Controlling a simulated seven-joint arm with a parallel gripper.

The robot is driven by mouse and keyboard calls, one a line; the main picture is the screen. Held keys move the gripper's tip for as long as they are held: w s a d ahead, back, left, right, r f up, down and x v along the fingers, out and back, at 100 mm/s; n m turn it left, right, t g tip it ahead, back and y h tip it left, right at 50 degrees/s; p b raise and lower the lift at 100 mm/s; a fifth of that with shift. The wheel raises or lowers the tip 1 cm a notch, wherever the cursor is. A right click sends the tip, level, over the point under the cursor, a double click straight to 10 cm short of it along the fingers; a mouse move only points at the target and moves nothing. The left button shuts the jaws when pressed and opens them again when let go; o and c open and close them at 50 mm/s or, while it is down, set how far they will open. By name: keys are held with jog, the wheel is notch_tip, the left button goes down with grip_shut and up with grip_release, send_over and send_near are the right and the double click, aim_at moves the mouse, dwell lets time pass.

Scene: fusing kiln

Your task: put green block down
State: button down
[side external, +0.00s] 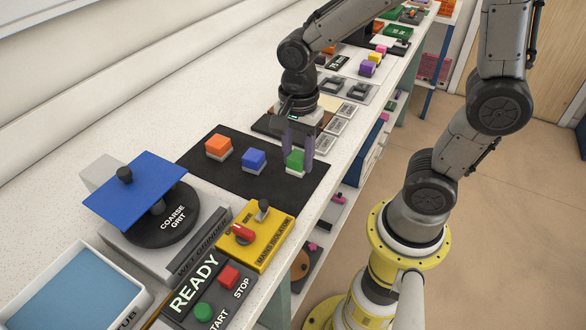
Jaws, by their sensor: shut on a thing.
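The green block (295,159) has a pale lower layer and is at the right end of a dark mat (244,189). My gripper (298,148) points down, with its purple fingers on either side of the green block, shut on it. The block's base looks at or very near the mat; I cannot tell whether it touches. A blue block (254,158) and an orange block (218,146) stand on the mat to the left, each with a pale base and apart from the green one.
A yellow mains isolator box (254,238) with red and black knobs stands in front of the mat. A wet grinder (140,190) with a blue plate is at left. A READY panel (198,296) has green and red buttons. Small labelled tiles (335,126) lie behind my gripper.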

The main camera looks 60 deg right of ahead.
aim_at(293, 171)
jog(key=shift+w+f, duration=0.45)
jog(key=shift+f, duration=0.1)
jog(key=shift+w+f, duration=0.1)
jog(key=shift+f, duration=1.5)
jog(key=shift+f, duration=0.15)
jog(key=shift+c, duration=2.2)
grip_release()
